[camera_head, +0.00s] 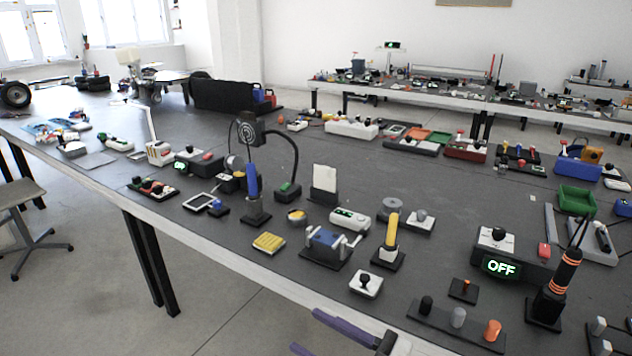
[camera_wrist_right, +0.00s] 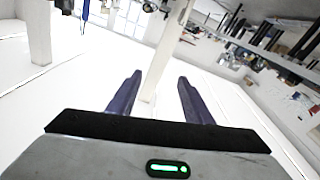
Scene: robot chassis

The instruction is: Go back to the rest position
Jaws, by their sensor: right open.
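My right gripper (camera_head: 305,330) shows at the bottom edge of the head view, with two dark purple fingers in front of the table's near edge. In the right wrist view my right gripper (camera_wrist_right: 158,85) is open, its fingers wide apart with nothing between them. The wrist view is tilted and shows pale floor and a white post beyond the fingers. My left gripper is not in the head view.
A long dark table (camera_head: 452,215) holds many small devices. Nearest are a white joystick box (camera_head: 366,286), a blue crank device (camera_head: 325,243) and a sign reading OFF (camera_head: 501,267). A grey stool (camera_head: 22,195) stands at left. Floor in front is clear.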

